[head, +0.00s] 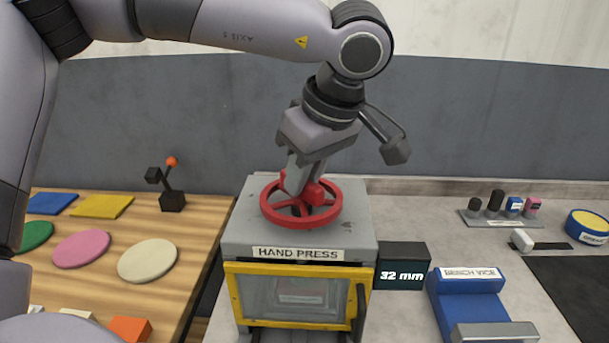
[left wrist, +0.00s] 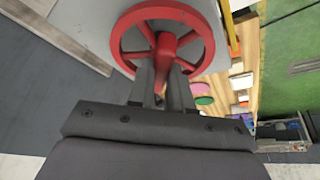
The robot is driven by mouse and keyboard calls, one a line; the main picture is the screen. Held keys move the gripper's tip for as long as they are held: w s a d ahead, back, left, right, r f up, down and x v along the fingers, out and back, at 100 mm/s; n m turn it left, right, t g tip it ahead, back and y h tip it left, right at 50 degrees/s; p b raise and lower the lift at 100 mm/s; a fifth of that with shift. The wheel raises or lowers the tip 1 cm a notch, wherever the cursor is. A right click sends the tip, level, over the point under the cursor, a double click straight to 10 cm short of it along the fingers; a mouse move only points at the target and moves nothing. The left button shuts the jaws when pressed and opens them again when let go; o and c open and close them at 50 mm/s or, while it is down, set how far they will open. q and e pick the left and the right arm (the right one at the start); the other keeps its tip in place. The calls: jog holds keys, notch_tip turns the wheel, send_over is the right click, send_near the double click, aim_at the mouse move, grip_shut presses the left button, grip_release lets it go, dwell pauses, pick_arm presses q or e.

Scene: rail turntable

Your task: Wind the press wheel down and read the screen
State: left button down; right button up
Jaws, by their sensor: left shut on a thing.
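The red press wheel (head: 327,217) lies flat on top of the grey hand press (head: 240,233), labelled HAND PRESS. My left gripper (head: 302,187) reaches down from above and is shut on the wheel's red knob. In the left wrist view the wheel (left wrist: 123,45) fills the top middle and my left gripper (left wrist: 163,85) closes on its red handle. The black screen (head: 403,267) beside the press reads 32 mm. The press has a yellow-framed clear front door (head: 297,317), which looks shut. My right gripper is not in view.
A blue bench vice (head: 462,300) stands right of the screen. A wooden table (head: 195,235) with coloured discs and a small black lever with an orange knob (head: 172,185) is at the left. Small items on a grey tray (head: 490,222) sit at the back right.

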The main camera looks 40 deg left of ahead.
aim_at(295, 210)
pick_arm(q)
jog(key=m, duration=0.2)
jog(key=m+t, duration=0.1)
jog(key=m+b, duration=0.1)
jog(key=m, duration=0.1)
jog(key=shift+s+f+m+t+h, duration=0.3)
jog(key=shift+f+t+h, duration=0.05)
jog(key=shift+t+h, duration=0.05)
jog(key=m, duration=0.2)
jog(key=m+t+h, duration=0.1)
jog(key=m, duration=0.2)
jog(key=shift+s+a+h, duration=0.1)
jog(key=shift+a+h, duration=0.05)
jog(key=shift+h, duration=0.15)
jog(key=shift+m, duration=0.4)
jog(key=c, duration=1)
grip_release()
jog(key=shift+c, duration=0.2)
jog(key=shift+r, duration=0.1)
jog(key=shift+r, duration=0.1)
jog(key=shift+r, duration=0.3)
jog(key=shift+v, duration=3.15)
